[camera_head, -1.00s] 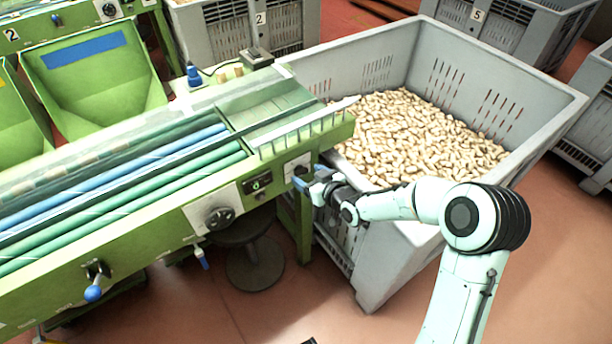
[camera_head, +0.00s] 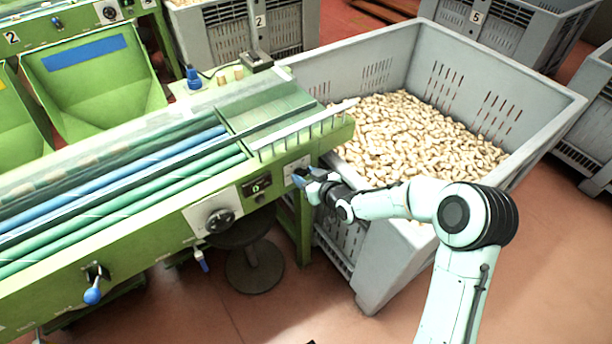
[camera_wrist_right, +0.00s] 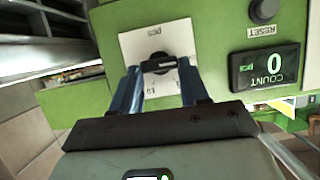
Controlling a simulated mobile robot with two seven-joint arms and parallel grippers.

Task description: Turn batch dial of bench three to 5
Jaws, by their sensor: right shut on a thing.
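The batch dial (camera_wrist_right: 158,63) is a black knob on a white plate (camera_wrist_right: 130,42) with printed marks, on the green front of the near bench. In the right wrist view my right gripper (camera_wrist_right: 160,73) has its blue fingers on either side of the knob and is shut on it. In the head view the right gripper (camera_head: 304,178) reaches the bench's right end and partly hides the dial. The number the dial points to is too small to read. My left gripper is not in view.
The count display (camera_wrist_right: 267,66) reads 0, upside down in the wrist view, near a dark reset button (camera_wrist_right: 262,10). A larger black knob (camera_head: 220,220) sits left along the bench. A grey crate of corks (camera_head: 393,258) stands close to my right arm. A stool (camera_head: 254,268) is below.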

